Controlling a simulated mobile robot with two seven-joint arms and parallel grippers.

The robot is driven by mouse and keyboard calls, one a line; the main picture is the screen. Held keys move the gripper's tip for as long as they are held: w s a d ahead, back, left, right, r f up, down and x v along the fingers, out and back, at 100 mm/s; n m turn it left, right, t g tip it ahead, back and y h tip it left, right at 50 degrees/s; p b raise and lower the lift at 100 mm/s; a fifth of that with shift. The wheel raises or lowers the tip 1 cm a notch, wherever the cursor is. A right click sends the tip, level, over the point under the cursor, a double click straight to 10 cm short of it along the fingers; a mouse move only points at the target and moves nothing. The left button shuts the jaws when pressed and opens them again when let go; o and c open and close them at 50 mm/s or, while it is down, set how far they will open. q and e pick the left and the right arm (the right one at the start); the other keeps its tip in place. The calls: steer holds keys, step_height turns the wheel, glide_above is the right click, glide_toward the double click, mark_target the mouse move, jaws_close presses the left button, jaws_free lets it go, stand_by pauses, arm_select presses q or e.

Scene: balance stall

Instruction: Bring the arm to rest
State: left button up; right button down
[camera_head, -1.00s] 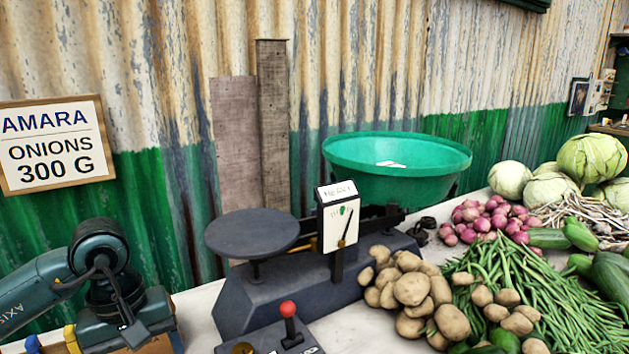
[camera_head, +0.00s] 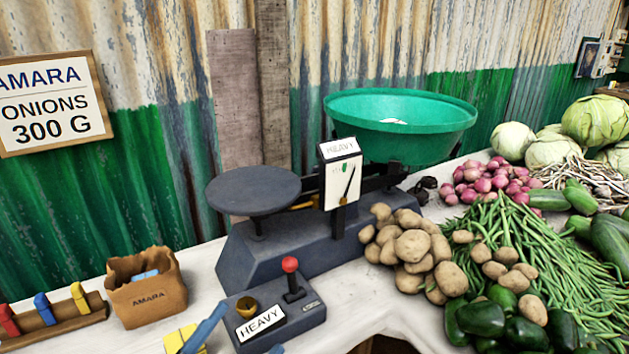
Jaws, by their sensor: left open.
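My left gripper (camera_head: 243,332) shows only in part at the bottom edge, as blue fingers standing apart and empty. It is low in front of the lever box (camera_head: 312,312), which has a red knob, a small brass cup and a HEAVY label. The rest of the left arm is out of the picture. My right gripper is not in view. The balance (camera_head: 285,258) stands behind the lever box. It has an empty grey round plate (camera_head: 253,190) on the left, a green bowl (camera_head: 400,115) on the right and a dial card (camera_head: 341,180) topped by a HEAVY sign.
A brown AMARA bag (camera_head: 148,300) with something blue inside stands at left. Beside it is a wooden rack (camera_head: 60,328) with red, blue and yellow pieces. A yellow item (camera_head: 180,341) lies near the front. Potatoes (camera_head: 412,246), beans (camera_head: 515,240) and peppers (camera_head: 483,318) crowd the right.

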arm_select(q)
steer(key=s+a+f+n+g+y+p, duration=0.5)
steer(key=f+n+g+y+p, duration=0.3)
steer(key=n+p, duration=0.4)
steer(key=f+p, duration=0.1)
steer(key=p, duration=0.3)
steer(key=shift+s+f+n+p, duration=0.2)
steer(key=shift+s+n+p, duration=0.05)
steer(key=shift+n+p, duration=0.05)
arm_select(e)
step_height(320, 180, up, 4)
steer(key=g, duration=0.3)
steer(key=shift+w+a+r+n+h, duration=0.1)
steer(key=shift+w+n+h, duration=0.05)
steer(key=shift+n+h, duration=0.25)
